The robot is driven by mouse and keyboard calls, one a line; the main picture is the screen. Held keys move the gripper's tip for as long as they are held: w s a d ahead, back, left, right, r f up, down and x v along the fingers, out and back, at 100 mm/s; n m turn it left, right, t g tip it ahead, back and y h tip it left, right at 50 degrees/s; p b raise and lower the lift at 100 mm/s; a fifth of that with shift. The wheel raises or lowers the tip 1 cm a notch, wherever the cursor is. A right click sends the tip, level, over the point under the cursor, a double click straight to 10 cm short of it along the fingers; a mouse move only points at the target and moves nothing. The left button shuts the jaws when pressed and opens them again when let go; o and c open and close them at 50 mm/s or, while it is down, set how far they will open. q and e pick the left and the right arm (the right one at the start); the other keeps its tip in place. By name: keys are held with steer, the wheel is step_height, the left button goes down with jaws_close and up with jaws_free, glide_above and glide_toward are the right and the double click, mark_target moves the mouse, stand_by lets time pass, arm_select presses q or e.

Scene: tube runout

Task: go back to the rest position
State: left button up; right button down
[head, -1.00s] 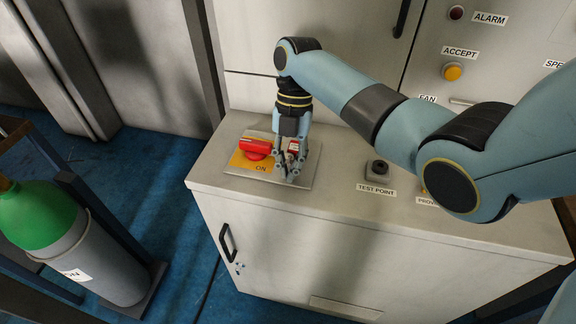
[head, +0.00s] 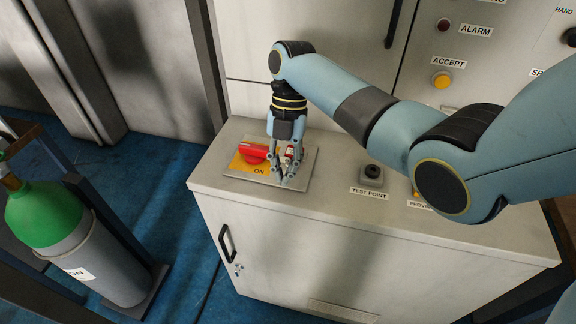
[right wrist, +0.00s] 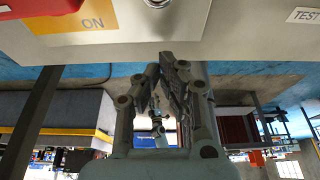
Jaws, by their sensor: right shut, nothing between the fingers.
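My right gripper (head: 284,176) points down close in front of the metal switch plate (head: 302,177) on the grey cabinet top. Its fingers are together with nothing between them. In the right wrist view the gripper (right wrist: 168,62) shows its fingertips meeting just below the cabinet's edge or plate in the picture. The red switch handle (head: 252,153) lies to the left of the fingers, over a yellow ON label (head: 244,167). The red handle shows partly at the upper left of the right wrist view (right wrist: 45,6). My left gripper is not in view.
The cabinet top (head: 330,205) also carries a test point knob (head: 372,172). An upright panel behind it has a yellow accept button (head: 441,80) and a dark red alarm lamp (head: 444,25). A green-topped gas cylinder (head: 45,215) stands at left. Blue floor (head: 180,190) is open between.

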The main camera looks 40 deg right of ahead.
steer(key=v, duration=0.4)
steer(key=shift+w+b, duration=0.25)
steer(key=shift+b, duration=0.05)
steer(key=s+r+m+t+h, duration=0.2)
steer(key=s+r+m+t, duration=0.1)
steer(key=s+m, duration=0.9)
steer(key=s+r+m+t+h, duration=0.2)
steer(key=s+m+t, duration=0.1)
steer(key=s+m, duration=0.85)
steer(key=d+f+m+g+b, duration=0.2)
steer(key=f+b, duration=0.9)
steer(key=f, duration=2.5)
arm_select(q)
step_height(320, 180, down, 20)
steer(key=b, duration=0.7)
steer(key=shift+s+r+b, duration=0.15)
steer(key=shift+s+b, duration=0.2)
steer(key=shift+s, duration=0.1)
arm_select(e)
steer(key=s+d+f, duration=0.1)
steer(key=s+f, duration=0.8)
steer(key=f, duration=0.3)
steer(key=s+d+f, duration=0.1)
steer(key=s+f, duration=0.8)
steer(key=f, duration=0.3)
steer(key=shift+s+g, duration=0.35)
steer(key=shift+g, duration=0.05)
